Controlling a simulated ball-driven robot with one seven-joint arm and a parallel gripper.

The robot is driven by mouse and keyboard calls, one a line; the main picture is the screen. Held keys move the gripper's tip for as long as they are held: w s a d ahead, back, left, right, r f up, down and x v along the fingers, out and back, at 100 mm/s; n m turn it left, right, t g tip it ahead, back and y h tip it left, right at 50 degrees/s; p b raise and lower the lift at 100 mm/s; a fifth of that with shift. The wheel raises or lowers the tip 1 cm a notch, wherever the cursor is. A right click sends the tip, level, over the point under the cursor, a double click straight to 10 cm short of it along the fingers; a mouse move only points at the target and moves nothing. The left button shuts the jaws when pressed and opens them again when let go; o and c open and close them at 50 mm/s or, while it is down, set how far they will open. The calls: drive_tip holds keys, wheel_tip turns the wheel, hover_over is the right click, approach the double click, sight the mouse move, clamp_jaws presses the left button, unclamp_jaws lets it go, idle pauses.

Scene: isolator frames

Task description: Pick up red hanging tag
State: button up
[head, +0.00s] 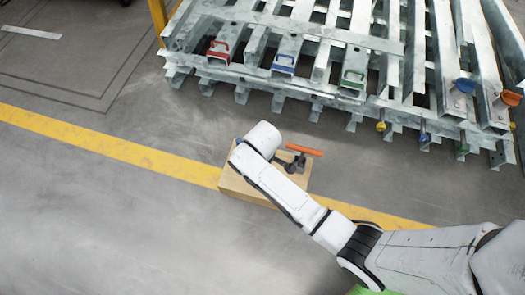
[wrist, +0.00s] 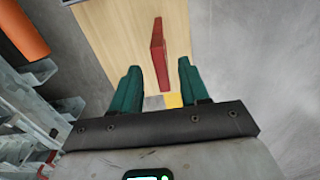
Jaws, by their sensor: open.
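A dark red piece, which looks like the red tag (wrist: 157,52), shows in the wrist view against a light wooden box (wrist: 110,30). It looks long and narrow, seen nearly edge-on. My gripper (wrist: 158,70) is open, with its two green fingers apart. The tag lies just beyond the fingertips, roughly centred between them, and nothing is held. I cannot tell whether it hangs or lies flat. In the head view the wooden box (head: 245,188) stands on the floor, partly covered by my arm, and the tag is not visible there.
An orange bar (head: 305,150) shows above the box, also at the upper left of the wrist view (wrist: 22,30). A galvanized steel rack (head: 340,40) with red (head: 219,50), blue (head: 284,64) and green (head: 352,79) handles stands behind. Floor at left is clear.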

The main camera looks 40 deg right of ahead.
wheel_tip(320, 180, down, 3)
drive_tip(key=shift+b, duration=0.6)
clamp_jaws()
drive_tip(key=shift+r, duration=0.1)
